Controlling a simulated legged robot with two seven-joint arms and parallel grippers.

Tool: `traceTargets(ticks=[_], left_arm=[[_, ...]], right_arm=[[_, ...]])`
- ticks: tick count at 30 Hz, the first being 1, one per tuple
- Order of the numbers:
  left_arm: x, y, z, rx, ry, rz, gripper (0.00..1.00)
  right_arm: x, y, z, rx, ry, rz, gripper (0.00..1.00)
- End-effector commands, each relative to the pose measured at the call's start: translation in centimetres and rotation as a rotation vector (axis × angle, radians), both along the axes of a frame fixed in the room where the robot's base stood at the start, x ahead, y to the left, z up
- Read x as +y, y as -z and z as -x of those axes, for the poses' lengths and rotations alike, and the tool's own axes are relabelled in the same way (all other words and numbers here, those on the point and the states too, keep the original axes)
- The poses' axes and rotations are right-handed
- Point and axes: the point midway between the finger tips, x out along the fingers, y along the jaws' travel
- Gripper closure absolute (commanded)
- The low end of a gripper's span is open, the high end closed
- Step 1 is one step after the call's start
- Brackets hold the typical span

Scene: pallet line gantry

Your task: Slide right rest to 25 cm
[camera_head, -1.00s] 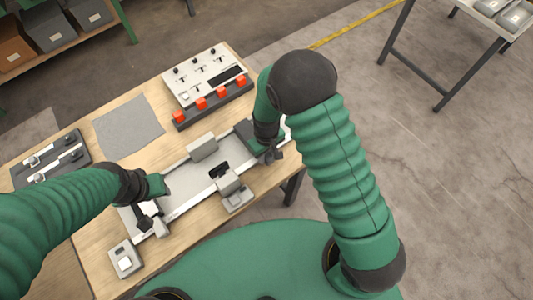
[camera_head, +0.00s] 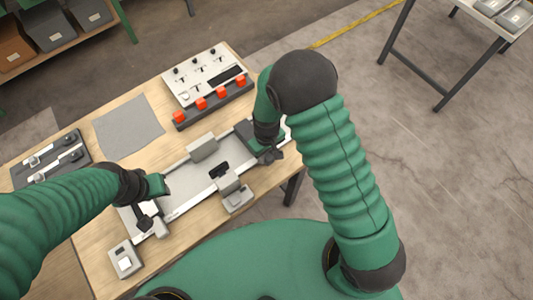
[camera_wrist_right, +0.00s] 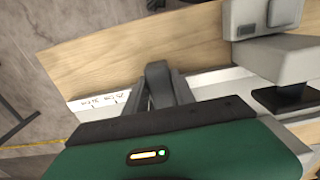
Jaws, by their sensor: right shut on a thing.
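The rail fixture (camera_head: 180,209) lies across the wooden table, with a light plate and a white front strip. My right gripper (camera_head: 270,154) is low at the rail's right end, shut on the right rest, a small grey piece (camera_wrist_right: 157,85) that shows in the right wrist view. The head view mostly hides this rest behind the gripper. A printed scale (camera_wrist_right: 100,101) runs along the white strip to its left in the wrist view; its figures are too small to read. My left gripper (camera_head: 147,216) is at the rail's left end beside a small light grey rest (camera_head: 160,228); its jaws are unclear.
A grey block unit (camera_head: 236,193) stands at the rail's middle front, with another grey block (camera_head: 202,147) behind. A switch panel with red buttons (camera_head: 210,83), a grey mat (camera_head: 128,127) and a dark tool tray (camera_head: 50,160) lie farther back. A small box (camera_head: 125,259) is at front left.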

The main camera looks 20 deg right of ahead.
Motion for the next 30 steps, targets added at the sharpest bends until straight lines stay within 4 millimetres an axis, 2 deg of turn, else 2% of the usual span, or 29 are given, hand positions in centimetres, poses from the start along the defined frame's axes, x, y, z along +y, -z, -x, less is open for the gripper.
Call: traceTargets(ticks=[8, 15, 19, 22, 30], left_arm=[[0.0, 0.1, 0.0, 0.000, 0.000, 0.000, 0.64], [0.0, 0.6, 0.0, 0.000, 0.000, 0.000, 0.64], [0.0, 0.8, 0.0, 0.000, 0.000, 0.000, 0.64], [0.0, 0.8, 0.0, 0.000, 0.000, 0.000, 0.64], [0.0, 0.8, 0.0, 0.000, 0.000, 0.000, 0.64]], right_arm=[[-0.7, 0.0, -0.1, 0.005, 0.002, 0.001, 1.00], [-5.9, 0.0, -2.1, 0.002, 0.007, 0.000, 1.00], [-8.0, 0.0, -2.9, 0.001, 0.003, 0.000, 1.00], [-8.7, -0.1, -3.1, 0.002, 0.001, 0.000, 1.00], [-8.8, -0.1, -3.1, 0.003, 0.000, 0.001, 1.00]])
